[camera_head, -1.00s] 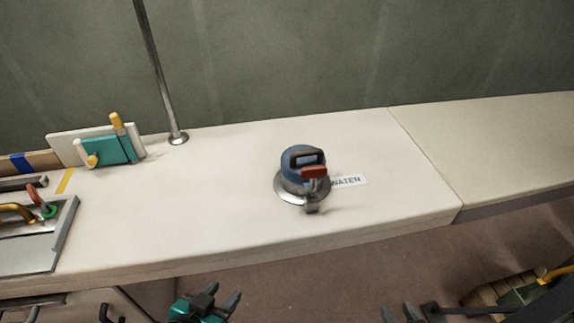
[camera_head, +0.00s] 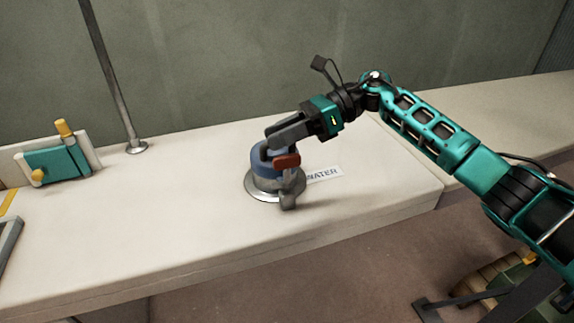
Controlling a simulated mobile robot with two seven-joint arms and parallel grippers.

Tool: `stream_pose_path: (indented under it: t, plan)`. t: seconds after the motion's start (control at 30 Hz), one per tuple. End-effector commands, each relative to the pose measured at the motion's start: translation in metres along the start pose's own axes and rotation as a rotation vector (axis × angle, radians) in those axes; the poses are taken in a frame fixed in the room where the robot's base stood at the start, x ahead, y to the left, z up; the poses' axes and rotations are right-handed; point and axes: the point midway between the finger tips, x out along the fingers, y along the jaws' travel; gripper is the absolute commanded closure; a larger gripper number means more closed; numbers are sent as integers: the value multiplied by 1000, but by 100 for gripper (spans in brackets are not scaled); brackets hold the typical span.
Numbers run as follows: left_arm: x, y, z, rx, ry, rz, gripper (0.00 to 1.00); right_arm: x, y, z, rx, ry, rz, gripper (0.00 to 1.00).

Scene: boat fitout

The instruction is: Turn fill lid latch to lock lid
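The fill lid (camera_head: 268,158) is a round blue cap on a grey neck. It sits on a shiny metal flange (camera_head: 258,193) on the pale counter, beside a "WATER" label (camera_head: 324,174). A red latch (camera_head: 287,162) shows on the lid's near right side, with a grey bracket-like piece (camera_head: 290,188) below it. My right gripper (camera_head: 273,140) reaches in from the right, with its dark fingers at the top of the lid. They overlap the lid's dark handle, so I cannot tell whether they touch or grip it. My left gripper is out of view.
The counter (camera_head: 180,220) is clear around the lid. A metal pole (camera_head: 110,80) stands at the back left, near a teal block with yellow parts (camera_head: 58,164). A grey-green wall (camera_head: 230,60) rises behind. Some dark equipment (camera_head: 470,300) lies low at the right.

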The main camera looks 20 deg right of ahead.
Motion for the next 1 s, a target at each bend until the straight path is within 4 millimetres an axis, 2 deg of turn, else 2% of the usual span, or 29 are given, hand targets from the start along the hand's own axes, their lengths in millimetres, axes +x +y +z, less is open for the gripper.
stream_pose_path:
  t: [0.03,0.2,0.3,0.4,0.57,0.8,1.0]
  plan:
    - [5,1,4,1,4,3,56,-21,-8,-2,-78,92,-19,62]
    - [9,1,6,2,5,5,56,-79,-17,-6,-233,332,-33,62]
    - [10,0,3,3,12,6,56,-99,-18,-7,-268,405,-34,62]
    - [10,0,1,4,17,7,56,-106,-18,-9,-281,437,-32,62]
    - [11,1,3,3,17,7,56,-90,-19,-17,-284,442,-28,62]
    - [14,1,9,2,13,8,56,-43,-24,-37,-283,439,-27,62]
    - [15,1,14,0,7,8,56,-11,-27,-51,-283,437,-30,62]
